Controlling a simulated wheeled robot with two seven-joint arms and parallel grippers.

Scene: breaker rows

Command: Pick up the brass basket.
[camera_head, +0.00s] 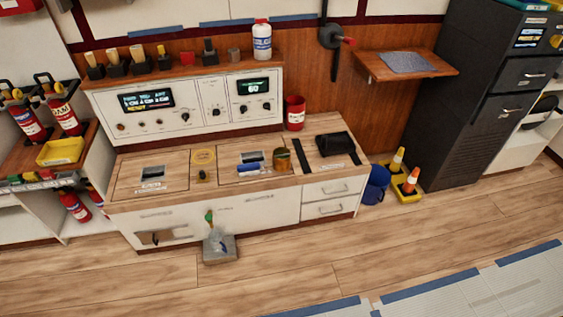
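A small brass-coloured round container (282,160), which looks like the brass basket, stands upright on the wooden countertop (225,181) of the white console. It is right of a blue-and-white item and left of a black strap. It is small in the view, so its handle and inside cannot be made out. Neither of my grippers is in view, and nothing is seen touching the basket.
A red canister (295,116) stands behind the basket and a black pouch (335,143) lies to its right. The control panel (185,107) rises behind the counter. A grey block (220,250) sits on the floor in front. Open wooden floor lies before the console.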

